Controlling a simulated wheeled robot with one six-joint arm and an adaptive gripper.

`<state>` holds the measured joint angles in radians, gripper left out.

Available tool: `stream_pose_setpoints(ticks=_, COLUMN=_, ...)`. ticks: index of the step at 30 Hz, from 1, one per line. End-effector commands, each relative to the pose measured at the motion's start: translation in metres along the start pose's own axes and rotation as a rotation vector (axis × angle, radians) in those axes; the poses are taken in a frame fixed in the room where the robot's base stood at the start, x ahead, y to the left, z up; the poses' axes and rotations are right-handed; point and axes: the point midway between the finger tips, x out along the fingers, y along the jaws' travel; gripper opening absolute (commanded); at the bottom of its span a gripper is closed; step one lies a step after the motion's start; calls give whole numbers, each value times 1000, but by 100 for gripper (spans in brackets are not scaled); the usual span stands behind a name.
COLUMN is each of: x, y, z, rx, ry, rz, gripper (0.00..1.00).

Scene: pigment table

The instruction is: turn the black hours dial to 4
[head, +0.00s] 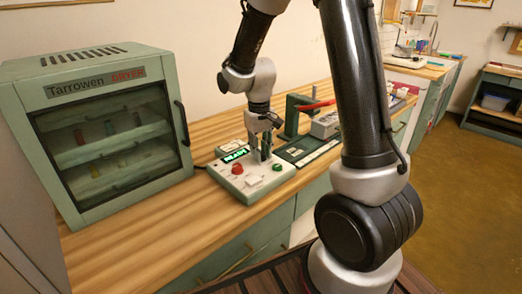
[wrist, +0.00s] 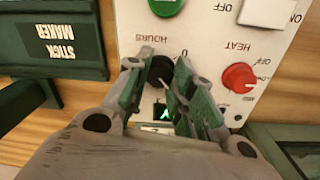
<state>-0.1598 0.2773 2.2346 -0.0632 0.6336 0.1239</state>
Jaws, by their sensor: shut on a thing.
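The black hours dial (wrist: 160,70) sits on the white control panel, under the upside-down word HOURS in the wrist view. A white pointer mark shows on it, with a 0 printed near its edge; other numbers are hidden by the fingers. My gripper (wrist: 158,80) has its two green-padded fingers around the dial, one on each side, shut on it. In the head view my gripper (head: 262,152) points down at the control box (head: 250,184); the dial is hidden there. A lit green display (head: 235,156) shows on the box, its text too small to read.
The red heat dial (wrist: 238,76) is close to the right finger in the wrist view. A green button (wrist: 165,6) and a white OFF switch (wrist: 268,12) are near. The Tarrowen dryer (head: 110,130) stands left of the box; a green press (head: 296,115) stands behind right.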

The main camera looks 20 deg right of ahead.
Motion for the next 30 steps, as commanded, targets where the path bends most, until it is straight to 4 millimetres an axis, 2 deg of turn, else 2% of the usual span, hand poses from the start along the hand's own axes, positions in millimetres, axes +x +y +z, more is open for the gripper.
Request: stream_pose_setpoints(ticks=30, x=-1, y=0, z=-2, rx=964, ry=-34, rz=-1, gripper=0)
